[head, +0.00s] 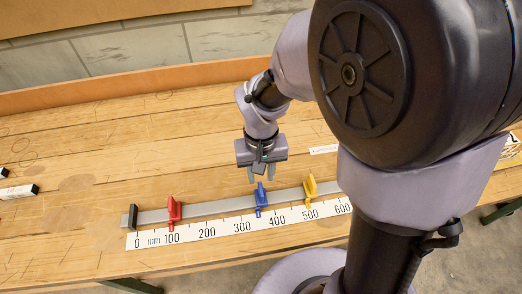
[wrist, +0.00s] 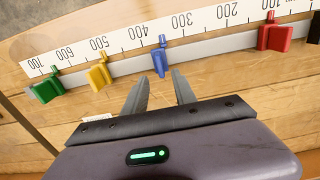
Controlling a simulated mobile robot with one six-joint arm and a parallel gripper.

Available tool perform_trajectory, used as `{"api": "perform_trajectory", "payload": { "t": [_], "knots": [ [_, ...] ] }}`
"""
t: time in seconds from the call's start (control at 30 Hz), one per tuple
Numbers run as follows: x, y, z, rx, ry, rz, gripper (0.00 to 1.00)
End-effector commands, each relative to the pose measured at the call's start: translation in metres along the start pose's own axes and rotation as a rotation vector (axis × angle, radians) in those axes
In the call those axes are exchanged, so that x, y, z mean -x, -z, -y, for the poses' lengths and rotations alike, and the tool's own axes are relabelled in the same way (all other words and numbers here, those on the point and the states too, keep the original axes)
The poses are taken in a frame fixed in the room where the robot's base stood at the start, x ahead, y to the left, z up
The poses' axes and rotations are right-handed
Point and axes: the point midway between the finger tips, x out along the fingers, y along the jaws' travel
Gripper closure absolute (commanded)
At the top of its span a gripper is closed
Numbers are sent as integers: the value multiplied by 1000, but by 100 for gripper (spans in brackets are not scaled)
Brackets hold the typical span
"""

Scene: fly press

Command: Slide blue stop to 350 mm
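The blue stop (head: 261,195) sits upright on a grey rail (head: 222,207) along a white mm scale (head: 190,232). Its pointer is between the 300 and 400 marks; the exact reading is too small to tell. In the wrist view the blue stop (wrist: 159,63) stands just beyond the fingertips, roughly in line with the gap between them. My gripper (head: 262,179) is above the rail by the blue stop, pointing down. It also shows in the wrist view (wrist: 159,77), with its two fingers apart and nothing between them.
A red stop (head: 174,211) is near 100 mm and a yellow stop (head: 310,188) near 500. A green stop (wrist: 47,88) shows near 600–700 in the wrist view. A black end block (head: 131,217) closes the rail's left end. The bench behind the rail is mostly clear.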

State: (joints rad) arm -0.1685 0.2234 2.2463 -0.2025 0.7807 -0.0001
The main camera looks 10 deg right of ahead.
Motion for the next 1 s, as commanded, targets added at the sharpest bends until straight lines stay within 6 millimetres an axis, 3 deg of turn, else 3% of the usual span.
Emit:
{"api": "perform_trajectory", "payload": {
  "t": [0.03,0.1,0.3,0.87,1.0],
  "knots": [
    [24,1,0,0,1,-4,67],
    [45,1,0,0,0,-4,67],
    [83,0,0,1,0,0,67],
    [91,-1,0,-2,1,-3,67],
    [122,-21,-9,-87,64,-118,67]
  ]
}}
